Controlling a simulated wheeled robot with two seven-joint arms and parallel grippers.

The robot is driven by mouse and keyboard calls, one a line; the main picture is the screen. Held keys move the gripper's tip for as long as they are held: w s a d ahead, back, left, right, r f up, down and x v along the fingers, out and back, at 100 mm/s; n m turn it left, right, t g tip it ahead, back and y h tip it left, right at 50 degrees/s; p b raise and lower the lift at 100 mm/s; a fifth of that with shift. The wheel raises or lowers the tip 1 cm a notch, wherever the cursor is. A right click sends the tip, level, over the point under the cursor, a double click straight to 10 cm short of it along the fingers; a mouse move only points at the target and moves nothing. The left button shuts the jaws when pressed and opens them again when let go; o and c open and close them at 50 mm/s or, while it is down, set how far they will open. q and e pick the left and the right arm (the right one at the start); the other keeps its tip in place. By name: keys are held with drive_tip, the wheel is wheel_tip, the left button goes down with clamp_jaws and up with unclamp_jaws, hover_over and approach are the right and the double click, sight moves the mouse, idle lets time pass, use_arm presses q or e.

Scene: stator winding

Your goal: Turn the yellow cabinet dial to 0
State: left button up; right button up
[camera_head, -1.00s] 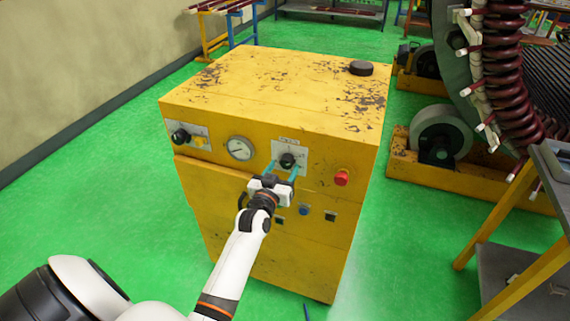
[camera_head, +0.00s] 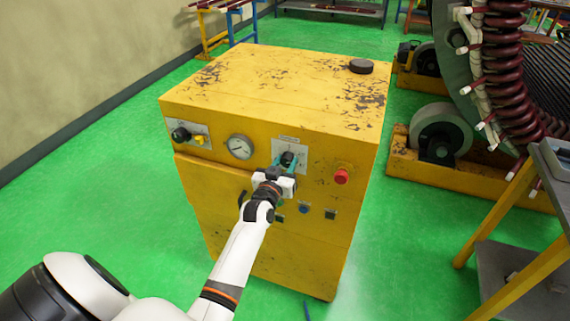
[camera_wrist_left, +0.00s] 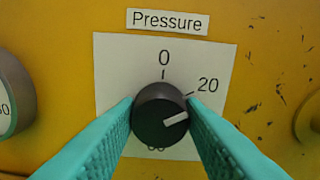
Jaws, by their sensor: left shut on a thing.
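The yellow cabinet (camera_head: 230,95) stands upright on the green floor. Its Pressure dial (camera_head: 288,156) is a dark round knob on a white plate on the front. In the left wrist view the dial (camera_wrist_left: 161,118) has a white pointer mark aimed right and slightly up, just below the 20 label. The 0 label (camera_wrist_left: 164,58) is at the top of the plate. My left gripper (camera_head: 285,162) is shut on the dial, one teal finger on each side, as the left wrist view also shows (camera_wrist_left: 160,107). The lower scale label is partly hidden. My right gripper is not in view.
A round gauge (camera_head: 240,147) and another dark knob (camera_head: 181,135) are left of the dial. A red button (camera_head: 341,176) is to its right. The large stator (camera_head: 500,80) and a table with yellow legs (camera_head: 515,210) stand at the right.

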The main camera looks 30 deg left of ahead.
use_arm(q)
drive_tip(key=shift+n, duration=0.3)
drive_tip(key=n+p, duration=0.1)
drive_tip(key=n, duration=0.4)
drive_tip(key=shift+n, duration=0.3)
drive_tip(key=n, duration=0.5)
drive_tip(key=shift+n, duration=0.3)
drive_tip(key=o, duration=1)
drive_tip(key=b+v, duration=0.1)
drive_tip(key=v, duration=1.1)
drive_tip(key=shift+a+f, duration=0.1)
